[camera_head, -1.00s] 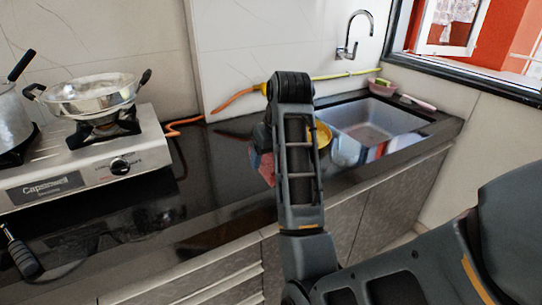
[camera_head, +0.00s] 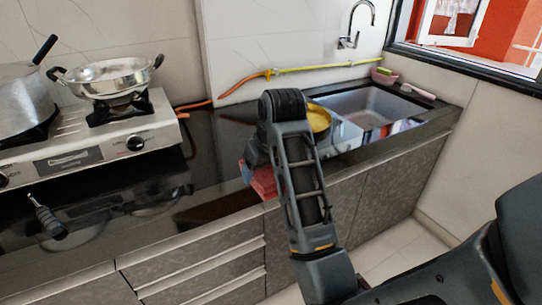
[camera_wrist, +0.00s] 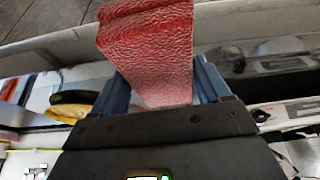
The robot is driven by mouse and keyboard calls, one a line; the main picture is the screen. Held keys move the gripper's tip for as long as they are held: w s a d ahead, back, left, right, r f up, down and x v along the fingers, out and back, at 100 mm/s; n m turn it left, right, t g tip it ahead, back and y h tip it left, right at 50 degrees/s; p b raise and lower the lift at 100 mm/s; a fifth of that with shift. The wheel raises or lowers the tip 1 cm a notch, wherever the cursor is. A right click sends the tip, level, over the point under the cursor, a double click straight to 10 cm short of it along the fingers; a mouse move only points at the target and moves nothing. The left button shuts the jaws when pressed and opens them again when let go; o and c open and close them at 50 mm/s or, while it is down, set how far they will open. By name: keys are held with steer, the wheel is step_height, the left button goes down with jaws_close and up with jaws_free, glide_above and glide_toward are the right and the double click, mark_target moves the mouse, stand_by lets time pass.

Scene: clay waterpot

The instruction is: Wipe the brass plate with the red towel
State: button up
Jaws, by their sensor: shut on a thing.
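The red towel (camera_wrist: 147,45) is a folded, textured block between the two blue fingers of my gripper (camera_wrist: 162,88), which is shut on it. In the head view the red towel (camera_head: 263,182) shows beside my arm at the counter's front edge; whether it touches the counter is unclear. The brass plate (camera_head: 319,118) is the round yellow thing on the counter left of the sink, partly hidden behind my arm. The towel is in front and to the left of it, apart from it. A yellow, dark-rimmed part of the plate (camera_wrist: 70,104) shows at the left in the wrist view.
A gas stove (camera_head: 80,145) with a steel pan (camera_head: 105,78) and a pot (camera_head: 22,100) stands at the left. The sink (camera_head: 370,108) is at the right. A hose (camera_head: 320,68) runs along the back.

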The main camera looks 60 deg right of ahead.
steer(key=w+a+f+n+y, duration=0.1)
steer(key=w+a+f+n, duration=0.2)
steer(key=a+f, duration=0.7)
steer(key=w+a+f+n+y, duration=0.1)
steer(key=w+a+f+n, duration=0.2)
steer(key=a+f, duration=0.7)
steer(key=a, duration=0.7)
steer(key=shift+t, duration=0.3)
